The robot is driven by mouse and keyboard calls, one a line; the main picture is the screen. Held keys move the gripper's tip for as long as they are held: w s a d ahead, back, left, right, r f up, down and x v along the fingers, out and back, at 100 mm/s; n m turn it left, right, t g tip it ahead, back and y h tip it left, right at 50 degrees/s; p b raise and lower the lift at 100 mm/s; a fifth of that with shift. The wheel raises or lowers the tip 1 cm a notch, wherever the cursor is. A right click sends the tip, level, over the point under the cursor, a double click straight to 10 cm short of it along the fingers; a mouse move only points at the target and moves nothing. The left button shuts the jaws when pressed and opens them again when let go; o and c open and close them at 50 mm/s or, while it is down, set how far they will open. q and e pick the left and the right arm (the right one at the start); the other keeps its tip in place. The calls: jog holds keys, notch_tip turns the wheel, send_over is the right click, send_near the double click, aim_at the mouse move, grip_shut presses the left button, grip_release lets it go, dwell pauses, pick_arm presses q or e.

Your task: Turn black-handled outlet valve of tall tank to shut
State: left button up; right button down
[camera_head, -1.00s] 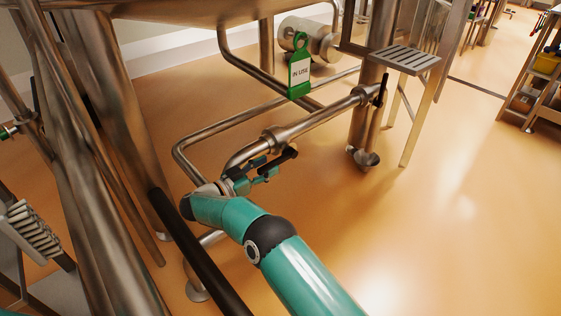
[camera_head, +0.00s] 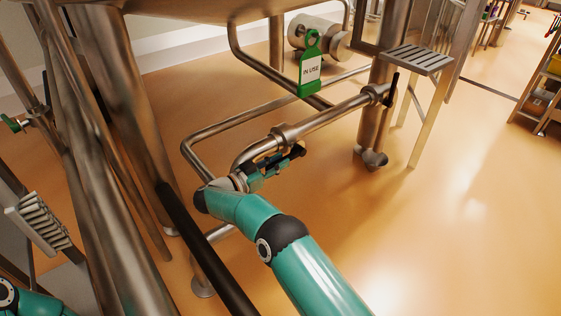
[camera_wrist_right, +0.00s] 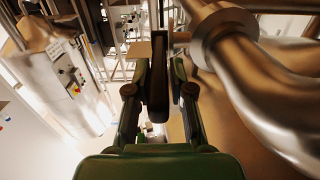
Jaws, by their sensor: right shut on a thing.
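The outlet valve's black handle (camera_wrist_right: 158,75) stands upright between the fingers of my right gripper (camera_wrist_right: 160,80) in the right wrist view. In the head view my right gripper (camera_head: 285,163) is beside the steel outlet pipe (camera_head: 315,121), shut on the handle. Only the dark end of the handle (camera_head: 298,151) shows there; the rest is mostly covered by the fingers. The valve body is largely hidden behind my gripper. My left gripper is out of view; only part of my left arm shows at the lower left corner.
A green "IN USE" tag (camera_head: 310,68) hangs above the pipe. Another black handle (camera_head: 391,89) stands at the pipe's far end. Steel legs and a dark bar (camera_head: 205,250) crowd the left. A slatted step (camera_head: 417,59) stands at the back right. The right floor is clear.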

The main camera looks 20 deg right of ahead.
aim_at(282, 157)
jog(key=shift+w+d+r, duration=0.1)
jog(key=shift+w+d, duration=0.05)
jog(key=shift+w, duration=0.05)
jog(key=shift+r, duration=0.1)
jog(key=shift+r+p, duration=0.35)
jog(key=shift+p, duration=0.35)
jog(key=r+y+p, duration=0.1)
jog(key=y+p, duration=0.1)
jog(key=p, duration=0.2)
jog(key=r+g+y+p, duration=0.1)
jog(key=r+y+p, duration=0.1)
jog(key=p, duration=0.3)
jog(key=d+r+g+y+p, duration=0.1)
jog(key=y+p, duration=0.1)
jog(key=p, duration=0.3)
jog(key=shift+w+d+r, duration=0.1)
jog(key=shift+w+r, duration=0.2)
jog(key=shift+r, duration=0.05)
jog(key=shift+w+d+y+p, duration=0.1)
jog(key=shift+y+p, duration=0.3)
jog(key=shift+p, duration=0.25)
jog(key=shift+f, duration=0.1)
